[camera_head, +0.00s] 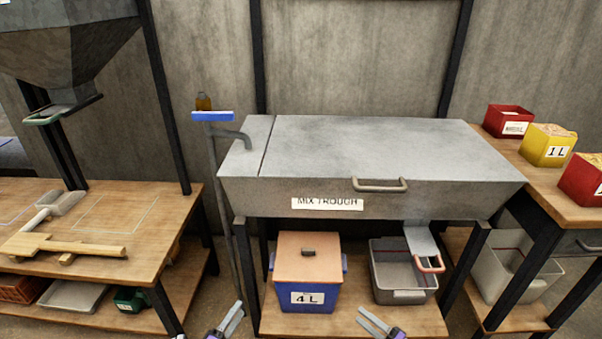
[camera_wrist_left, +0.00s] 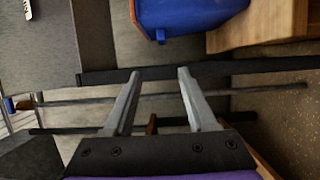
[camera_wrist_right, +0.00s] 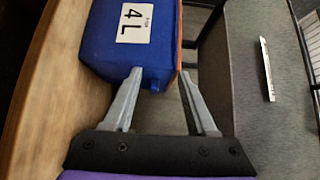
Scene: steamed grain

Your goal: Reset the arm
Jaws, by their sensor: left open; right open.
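My left gripper (camera_head: 232,318) is open and empty at the bottom of the head view, left of the trough stand. In the left wrist view its fingers (camera_wrist_left: 158,100) are apart, with nothing between them but dark bars behind. My right gripper (camera_head: 377,325) is open and empty in front of the lower shelf, below the grey tub. In the right wrist view its fingers (camera_wrist_right: 162,100) are apart, with the blue 4 L bin (camera_wrist_right: 125,50) behind the left finger. I cannot tell whether that finger touches the bin. The arm links are mostly out of view.
A grey mix trough (camera_head: 400,150) stands in the middle. Under it are the lidded blue 4 L bin (camera_head: 300,295) and a grey tub (camera_head: 400,285). A wooden table (camera_head: 160,225) stands left under a hopper (camera_head: 75,45). Red and yellow (camera_head: 545,150) boxes stand right.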

